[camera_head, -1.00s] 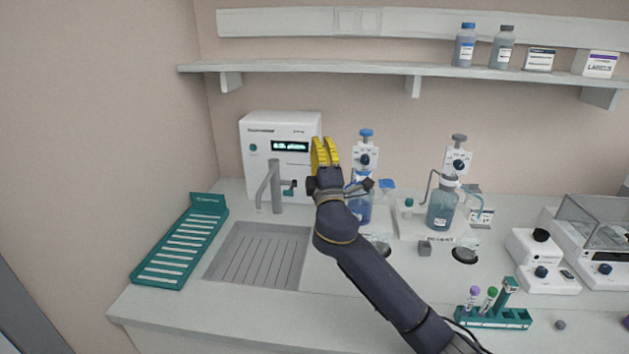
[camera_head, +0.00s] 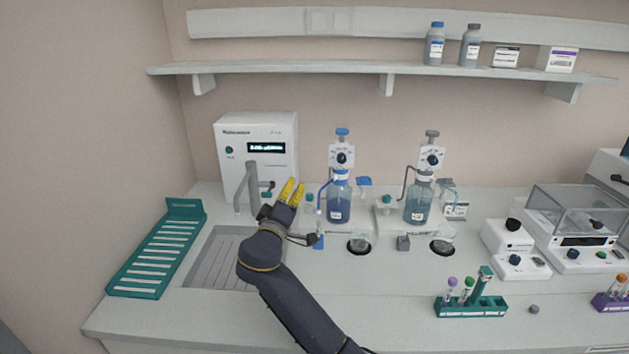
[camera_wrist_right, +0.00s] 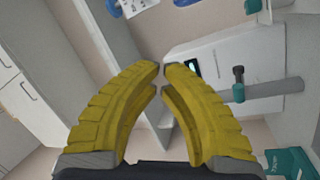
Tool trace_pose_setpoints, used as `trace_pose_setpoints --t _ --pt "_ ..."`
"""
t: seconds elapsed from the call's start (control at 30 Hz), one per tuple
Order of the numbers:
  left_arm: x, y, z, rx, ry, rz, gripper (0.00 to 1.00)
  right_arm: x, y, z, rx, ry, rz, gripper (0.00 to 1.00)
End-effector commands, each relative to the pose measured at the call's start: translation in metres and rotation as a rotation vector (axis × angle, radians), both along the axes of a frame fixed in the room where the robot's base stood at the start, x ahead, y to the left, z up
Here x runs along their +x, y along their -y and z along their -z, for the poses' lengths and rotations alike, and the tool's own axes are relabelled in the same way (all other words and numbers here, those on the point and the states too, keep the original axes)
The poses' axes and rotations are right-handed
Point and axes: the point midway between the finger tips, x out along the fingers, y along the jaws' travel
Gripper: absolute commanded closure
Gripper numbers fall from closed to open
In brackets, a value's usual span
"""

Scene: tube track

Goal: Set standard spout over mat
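A white water unit (camera_head: 256,137) stands at the back left with a grey tap spout (camera_head: 245,186) and teal-tipped handles. The spout also shows in the right wrist view (camera_wrist_right: 268,91). A grey ribbed mat (camera_head: 213,266) lies in front of it, partly behind my right arm. A blue bottle dispenser (camera_head: 339,206) and a second, grey-capped dispenser (camera_head: 418,206) stand to the right; I cannot read which is standard. My right gripper (camera_head: 292,186) is between the tap and the blue dispenser; its yellow fingertips meet with nothing between them. My left gripper is out of view.
A teal slotted rack (camera_head: 155,258) lies at the left. Small dark round pads (camera_head: 359,247) lie before the dispensers, with a small blue block (camera_head: 318,241) and a grey block (camera_head: 403,243). A tube rack (camera_head: 470,306) stands front right. The front middle counter is clear.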

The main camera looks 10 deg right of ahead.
Motion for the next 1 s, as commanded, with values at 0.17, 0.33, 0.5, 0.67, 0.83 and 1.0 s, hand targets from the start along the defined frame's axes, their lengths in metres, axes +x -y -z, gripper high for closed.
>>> trace_pose_setpoints --t 0.17,0.33,0.5,0.67,0.83,1.0 --pt "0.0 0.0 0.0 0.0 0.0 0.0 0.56 -0.001 0.006 0.012 0.028 -0.014 0.009 1.0" --pt "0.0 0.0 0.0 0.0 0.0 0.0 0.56 -0.001 0.006 0.013 0.029 -0.015 0.008 1.0" --pt "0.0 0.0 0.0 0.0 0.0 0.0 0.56 0.0 0.006 0.013 0.028 -0.015 0.008 1.0" --pt "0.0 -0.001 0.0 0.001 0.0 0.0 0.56 0.008 0.011 0.011 0.027 -0.014 0.008 1.0" --pt "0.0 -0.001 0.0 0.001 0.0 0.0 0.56 0.028 0.023 0.006 0.025 -0.015 0.009 1.0" --pt "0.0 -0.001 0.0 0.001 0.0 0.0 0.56 0.054 0.038 0.0 0.023 -0.014 0.009 1.0"
